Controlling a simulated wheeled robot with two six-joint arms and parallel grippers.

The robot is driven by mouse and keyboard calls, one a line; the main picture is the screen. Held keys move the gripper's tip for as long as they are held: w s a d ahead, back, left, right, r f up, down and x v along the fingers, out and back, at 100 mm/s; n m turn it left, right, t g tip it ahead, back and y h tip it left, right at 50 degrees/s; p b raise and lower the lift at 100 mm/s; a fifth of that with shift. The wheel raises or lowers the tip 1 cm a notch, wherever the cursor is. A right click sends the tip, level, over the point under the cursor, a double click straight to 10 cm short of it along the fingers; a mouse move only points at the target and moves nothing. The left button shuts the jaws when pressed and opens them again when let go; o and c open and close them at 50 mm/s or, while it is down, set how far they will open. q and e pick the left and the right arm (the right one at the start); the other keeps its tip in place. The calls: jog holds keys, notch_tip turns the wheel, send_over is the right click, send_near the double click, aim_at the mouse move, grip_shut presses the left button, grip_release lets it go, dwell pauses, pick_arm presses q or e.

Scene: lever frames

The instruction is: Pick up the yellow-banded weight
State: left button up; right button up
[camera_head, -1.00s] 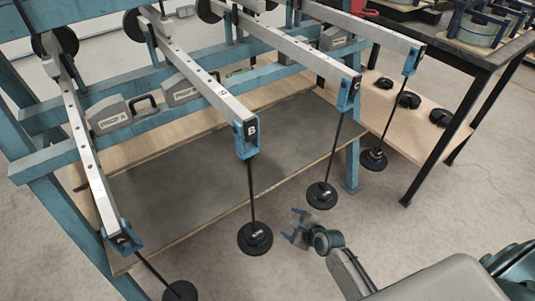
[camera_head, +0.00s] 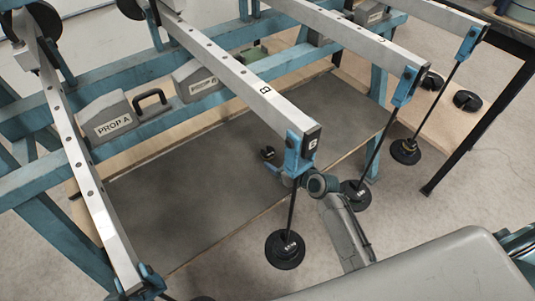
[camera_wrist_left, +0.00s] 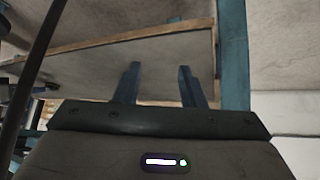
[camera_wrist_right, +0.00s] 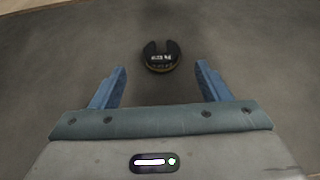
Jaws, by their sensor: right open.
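A black slotted weight (camera_wrist_right: 161,57) with a thin yellow band at its lower edge lies on the grey board in the right wrist view. In the head view it is the small dark piece (camera_head: 268,153) just left of the end of beam B. My right gripper (camera_wrist_right: 162,84) is open and empty, with the weight a little beyond its fingertips. In the head view its jaws (camera_head: 284,171) are partly hidden behind beam B's blue end bracket. My left gripper (camera_wrist_left: 158,78) is open and empty in its wrist view, away from the weight; the head view does not show it.
Beam B's hanger rod with black weights (camera_head: 285,249) hangs close to my right arm. Another loaded hanger (camera_head: 356,195) is just right of it. A farther hanger (camera_head: 405,151) shows some yellow. The grey board (camera_head: 190,205) is mostly clear around the weight.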

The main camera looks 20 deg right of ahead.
aim_at(271, 154)
jog(key=b+x, duration=0.1)
jog(key=x, duration=0.4)
jog(key=shift+d+f+b, duration=0.1)
jog(key=shift+b, duration=0.3)
jog(key=shift+w+f, duration=0.15)
jog(key=shift+w, duration=0.35)
pick_arm(q)
jog(key=shift+w+d+f+t+h, duration=0.3)
jog(key=shift+w+d+f+t, duration=0.25)
jog(key=shift+t, duration=0.35)
pick_arm(e)
jog(key=c, duration=1.1)
jog(key=shift+o, duration=0.2)
